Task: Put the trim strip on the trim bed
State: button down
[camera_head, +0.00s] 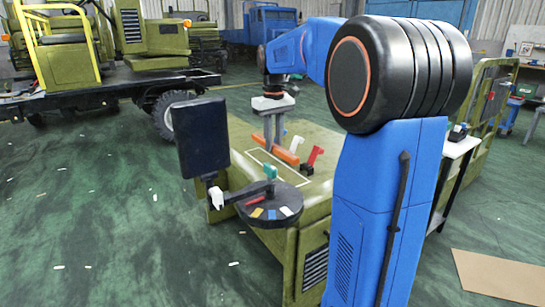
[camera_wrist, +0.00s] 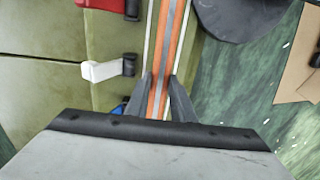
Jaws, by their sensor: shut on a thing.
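The trim strip is a long orange bar with a grey band along its middle (camera_wrist: 173,45). In the head view its orange length (camera_head: 285,155) shows low over the olive worktop. My gripper (camera_head: 273,145) points down from above with its fingers shut on the strip; in the wrist view the dark fingers (camera_wrist: 167,100) stand on either side of it. A white-outlined area on the olive top (camera_head: 249,159), seemingly the trim bed, lies around and under the strip. White lines run along both sides of the strip in the wrist view. I cannot tell whether the strip touches the surface.
A red lever clamp (camera_head: 314,156) and a white lever (camera_wrist: 103,70) stand beside the strip. A round dark tray (camera_head: 252,212) with coloured tabs and a dark upright panel (camera_head: 202,137) are at the near left. Green floor lies open at left.

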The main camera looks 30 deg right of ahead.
aim_at(274, 144)
jog(key=shift+f, duration=2.55)
jog(key=shift+f, duration=0.15)
jog(key=c, duration=1.5)
grip_release()
jog(key=shift+c, duration=0.2)
notch_tip(274, 144, up, 12)
jog(key=shift+r, duration=0.15)
